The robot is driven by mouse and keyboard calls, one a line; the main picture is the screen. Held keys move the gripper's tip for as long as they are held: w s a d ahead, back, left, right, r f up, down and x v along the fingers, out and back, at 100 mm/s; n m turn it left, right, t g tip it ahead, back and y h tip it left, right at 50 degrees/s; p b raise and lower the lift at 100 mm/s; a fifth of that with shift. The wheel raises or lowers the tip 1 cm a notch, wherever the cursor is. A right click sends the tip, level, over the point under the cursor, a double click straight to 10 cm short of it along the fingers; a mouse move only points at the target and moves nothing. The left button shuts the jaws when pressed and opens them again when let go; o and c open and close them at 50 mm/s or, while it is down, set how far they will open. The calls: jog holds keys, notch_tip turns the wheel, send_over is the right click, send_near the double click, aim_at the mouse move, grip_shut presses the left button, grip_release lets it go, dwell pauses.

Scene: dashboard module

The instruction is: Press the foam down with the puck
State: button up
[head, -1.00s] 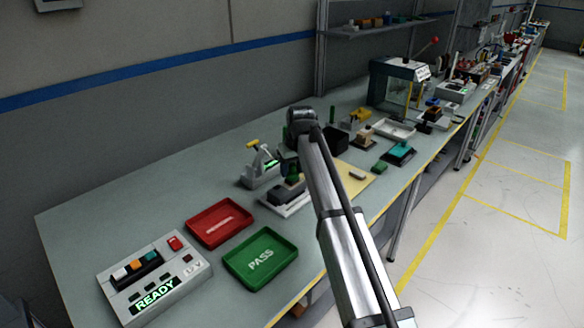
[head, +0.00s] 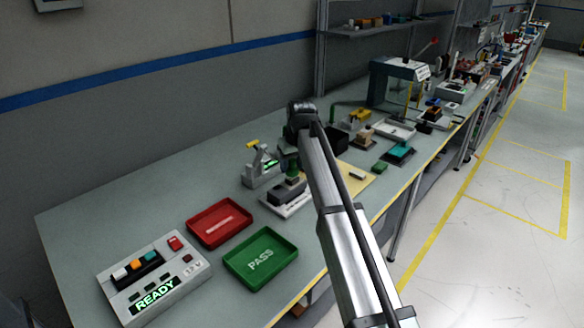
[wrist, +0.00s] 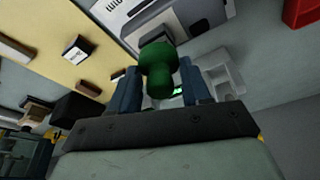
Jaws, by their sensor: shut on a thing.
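The green puck (wrist: 158,60), with a round knob shape and a narrower stem, is between the two blue fingers of my gripper (wrist: 162,88) in the wrist view. My gripper is shut on it. In the head view the puck (head: 293,172) is a small green shape above a dark module (head: 288,192) on a white fixture (head: 272,208), partly behind my arm. The grey and white module (wrist: 185,20) also shows beyond the puck in the wrist view. I cannot make out the foam, or whether the puck touches anything.
A grey device with a yellow lever (head: 260,165) stands just left of the fixture. A red tray (head: 192,231) and a green PASS tray (head: 232,272) lie nearer. A control box (head: 190,268) shows READY. A yellow mat (head: 368,182) lies to the right.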

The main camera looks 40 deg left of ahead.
jog(key=shift+r, duration=2.7)
